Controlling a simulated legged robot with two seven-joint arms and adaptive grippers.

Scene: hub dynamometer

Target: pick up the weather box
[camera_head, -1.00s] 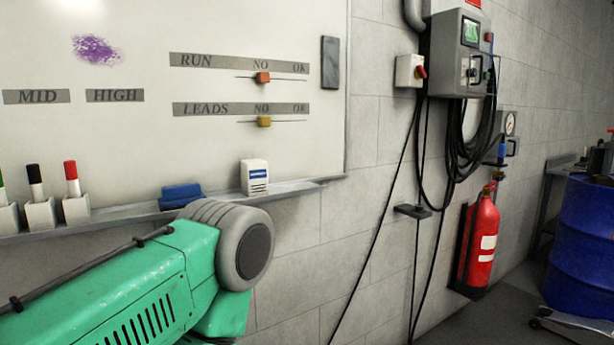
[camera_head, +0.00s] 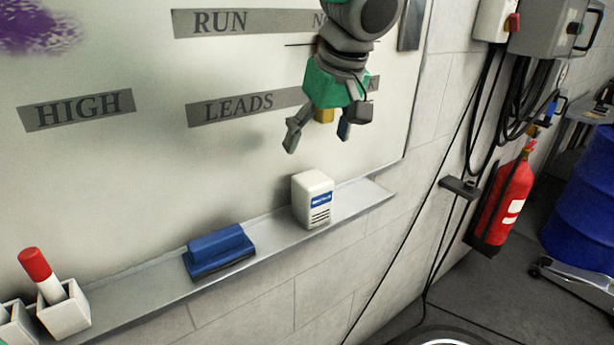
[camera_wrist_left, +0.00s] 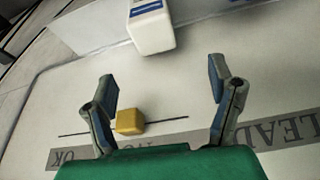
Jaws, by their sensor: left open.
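The weather box (camera_head: 313,199) is a small white box with a blue label and dark slots, upright on the whiteboard's ledge near its right end. In the left wrist view the weather box (camera_wrist_left: 153,30) is at the top, beyond the fingertips and between their lines. My left gripper (camera_head: 318,142) is open and empty, in front of the whiteboard and above the weather box, fingers pointing down. In the left wrist view my left gripper (camera_wrist_left: 163,82) shows both fingers spread wide apart, not touching the box. My right gripper is not in view.
A blue eraser (camera_head: 218,250) lies on the ledge (camera_head: 272,228) left of the box. A red marker (camera_head: 39,273) stands in a white holder farther left. A yellow slider (camera_wrist_left: 130,122) is on the board near my fingers. A red fire extinguisher (camera_head: 503,200) hangs at right.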

